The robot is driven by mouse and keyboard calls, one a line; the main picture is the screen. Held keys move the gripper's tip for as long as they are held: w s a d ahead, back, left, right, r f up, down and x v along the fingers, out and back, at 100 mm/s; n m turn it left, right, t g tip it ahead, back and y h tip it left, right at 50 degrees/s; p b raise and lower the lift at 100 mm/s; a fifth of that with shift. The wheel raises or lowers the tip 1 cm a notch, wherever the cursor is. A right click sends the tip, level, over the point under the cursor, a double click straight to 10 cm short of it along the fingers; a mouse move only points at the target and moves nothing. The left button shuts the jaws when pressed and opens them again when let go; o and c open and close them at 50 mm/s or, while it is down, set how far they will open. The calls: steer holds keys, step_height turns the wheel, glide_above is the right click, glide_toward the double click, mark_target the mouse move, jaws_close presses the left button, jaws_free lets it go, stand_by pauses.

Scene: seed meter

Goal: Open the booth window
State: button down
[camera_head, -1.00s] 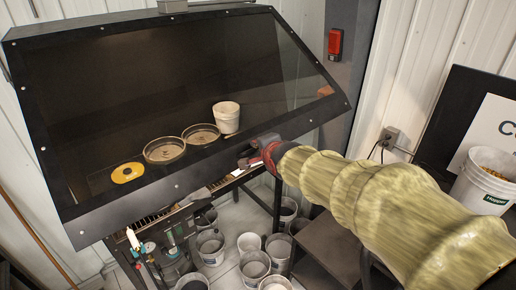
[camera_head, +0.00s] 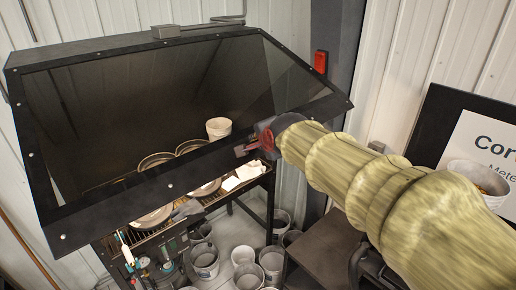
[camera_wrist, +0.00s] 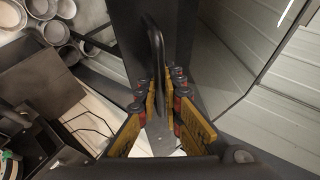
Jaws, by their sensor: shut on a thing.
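The booth window (camera_head: 130,105) is a dark tinted pane in a black frame, tilted on the front of the booth. Its lower edge is raised, and a gap shows bowls and white items below it. My gripper (camera_head: 250,148) is at the right part of the window's lower frame bar. In the wrist view, my gripper (camera_wrist: 163,100) has its yellow-padded fingers closed around a dark curved handle (camera_wrist: 156,50) on the frame. The exact contact at the fingertips is partly hidden.
A white cup (camera_head: 218,128) and several round pans show through the pane. Buckets (camera_head: 205,262) stand on the floor under the booth. A dark table (camera_head: 325,247) is below my arm. A red box (camera_head: 321,62) is on the grey post at right.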

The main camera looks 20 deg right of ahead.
steer(key=shift+s+d+r, duration=0.1)
steer(key=shift+s+r, duration=0.15)
steer(key=shift+r, duration=0.65)
steer(key=c, duration=2)
jaws_free()
steer(key=shift+o, duration=0.2)
steer(key=v, duration=1.1)
steer(key=shift+s+r, duration=0.2)
steer(key=shift+s, duration=0.15)
steer(key=shift+s+r, duration=0.1)
steer(key=shift+s, duration=0.1)
steer(key=shift+c, duration=0.8)
